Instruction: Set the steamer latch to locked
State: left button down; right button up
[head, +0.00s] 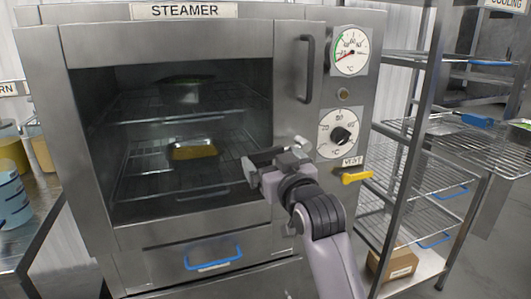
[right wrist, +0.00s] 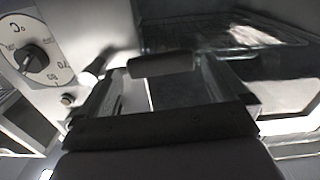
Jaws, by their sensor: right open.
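The steamer (head: 91,150) stands ahead with its front facing me. Its window shows the racks inside, and an upright dark door handle (head: 307,68) is at the window's right. My right gripper (head: 272,160) is open in front of the lower right of the window, left of the lower dial. In the right wrist view its fingers (right wrist: 160,85) spread before the steamer front, with a dark rounded bar (right wrist: 160,65) between them. A small pale lever-like part (right wrist: 97,68) lies just outside one finger. I cannot tell which part is the latch or its setting. My left gripper is out of view.
The lower dial (head: 340,133) and yellow vent handle (head: 356,177) sit close right of my gripper. A pot (head: 187,90) and a tray with yellow contents (head: 193,152) are inside the steamer. A wire rack (head: 408,150) stands at the right.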

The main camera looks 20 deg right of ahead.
aim_at(267, 156)
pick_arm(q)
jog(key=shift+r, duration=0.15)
pick_arm(e)
jog(key=shift+w+a, duration=0.1)
jog(key=shift+w, duration=1.8)
jog(key=c, duration=1.2)
jog(key=shift+f, duration=0.1)
